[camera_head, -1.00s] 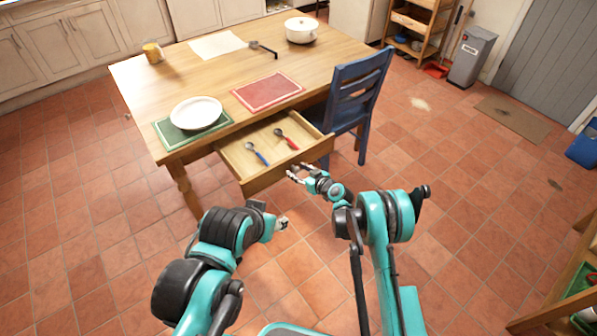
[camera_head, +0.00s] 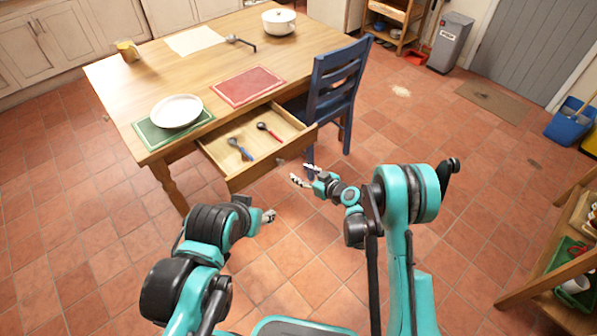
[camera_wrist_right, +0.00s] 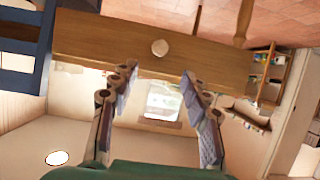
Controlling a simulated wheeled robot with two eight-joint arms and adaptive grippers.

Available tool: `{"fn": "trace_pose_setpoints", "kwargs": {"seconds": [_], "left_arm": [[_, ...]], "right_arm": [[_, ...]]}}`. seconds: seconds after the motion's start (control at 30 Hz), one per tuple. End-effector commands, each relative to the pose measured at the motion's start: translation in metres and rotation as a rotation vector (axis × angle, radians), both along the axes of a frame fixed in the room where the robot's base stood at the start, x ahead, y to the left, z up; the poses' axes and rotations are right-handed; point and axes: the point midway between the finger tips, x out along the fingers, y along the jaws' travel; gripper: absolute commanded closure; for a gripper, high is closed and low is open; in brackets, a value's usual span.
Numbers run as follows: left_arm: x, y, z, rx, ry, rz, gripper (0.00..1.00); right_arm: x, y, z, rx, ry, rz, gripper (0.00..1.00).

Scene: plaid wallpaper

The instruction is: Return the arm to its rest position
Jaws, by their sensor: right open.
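My right gripper (camera_head: 304,176) is open and empty, in front of and to the right of the open drawer (camera_head: 231,183), apart from it. In the right wrist view its two fingers (camera_wrist_right: 158,90) are spread with nothing between them, and the wooden drawer front (camera_wrist_right: 105,40) with a round knob (camera_wrist_right: 160,47) is beyond them. My left gripper (camera_head: 268,216) is low at the centre, over the floor in front of the drawer; its fingers are too small to tell open from shut.
The drawer of the wooden table (camera_head: 140,88) holds a blue-handled spoon (camera_head: 240,150) and a red-handled spoon (camera_head: 269,131). A blue chair (camera_head: 335,82) stands right of the drawer. A wooden shelf (camera_head: 550,255) is at the right. Tiled floor (camera_head: 480,160) between is clear.

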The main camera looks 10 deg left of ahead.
Motion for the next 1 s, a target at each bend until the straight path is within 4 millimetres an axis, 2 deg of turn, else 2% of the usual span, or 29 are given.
{"fn": "trace_pose_setpoints", "kwargs": {"seconds": [0.43, 0.53, 0.67, 0.77, 0.87, 1.0], "left_arm": [[0.000, 0.000, 0.000, 0.000, 0.000, 0.000, 0.53], [0.000, 0.000, 0.000, 0.000, 0.000, 0.000, 0.53], [0.000, 0.000, 0.000, 0.000, 0.000, 0.000, 0.53], [0.000, 0.000, 0.000, 0.000, 0.000, 0.000, 0.53], [0.000, 0.000, 0.000, 0.000, 0.000, 0.000, 0.53], [0.000, 0.000, 0.000, 0.000, 0.000, 0.000, 0.53]], "right_arm": [[0.000, 0.000, 0.000, 0.000, 0.000, -0.001, 0.53], [0.001, -0.004, 0.008, -0.006, 0.009, -0.008, 0.53], [0.002, -0.019, 0.040, -0.027, 0.050, -0.043, 0.53], [-0.004, -0.040, 0.076, -0.053, 0.103, -0.090, 0.53], [-0.016, -0.065, 0.111, -0.081, 0.159, -0.147, 0.53], [-0.043, -0.101, 0.153, -0.117, 0.233, -0.234, 0.53]]}}
